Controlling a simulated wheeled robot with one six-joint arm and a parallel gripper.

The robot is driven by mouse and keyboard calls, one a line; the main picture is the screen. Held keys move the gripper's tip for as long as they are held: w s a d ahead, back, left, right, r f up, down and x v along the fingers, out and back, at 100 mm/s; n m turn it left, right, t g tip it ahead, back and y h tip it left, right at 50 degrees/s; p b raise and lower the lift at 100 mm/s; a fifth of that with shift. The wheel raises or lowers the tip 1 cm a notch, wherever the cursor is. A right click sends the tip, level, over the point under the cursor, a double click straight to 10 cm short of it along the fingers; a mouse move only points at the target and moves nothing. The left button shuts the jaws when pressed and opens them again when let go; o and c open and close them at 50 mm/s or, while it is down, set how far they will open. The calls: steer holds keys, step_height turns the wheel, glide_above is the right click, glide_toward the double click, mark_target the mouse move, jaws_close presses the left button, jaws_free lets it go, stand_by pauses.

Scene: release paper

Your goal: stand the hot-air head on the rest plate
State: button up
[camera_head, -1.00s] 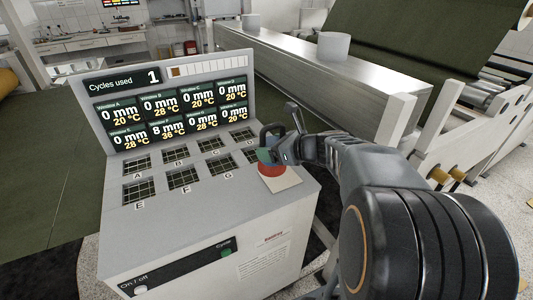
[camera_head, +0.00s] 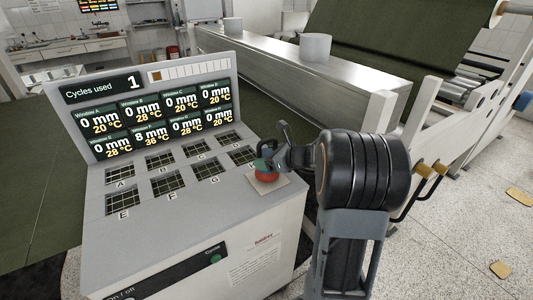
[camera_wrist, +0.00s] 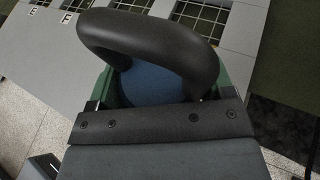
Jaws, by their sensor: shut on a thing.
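The hot-air head (camera_head: 266,175) has a red lower part, a green upper part and a black loop handle. It is at the right end of the console top, over the pale square rest plate (camera_head: 282,183), whose edges show around it. I cannot tell whether its base touches the plate. My gripper (camera_head: 273,158) is shut on the head, reaching it from the right. In the wrist view the black loop handle (camera_wrist: 150,38) arches ahead of my gripper's dark bar, with blue and green parts beneath it. The bar hides the head's base and the plate there.
The console (camera_head: 200,215) has several grid windows (camera_head: 165,185) left of the plate and a raised display panel (camera_head: 150,105) behind them. A long metal housing (camera_head: 300,75) runs behind, with white machine frames to the right.

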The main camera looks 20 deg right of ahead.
steer(key=shift+f, duration=0.4)
steer(key=shift+f, duration=0.2)
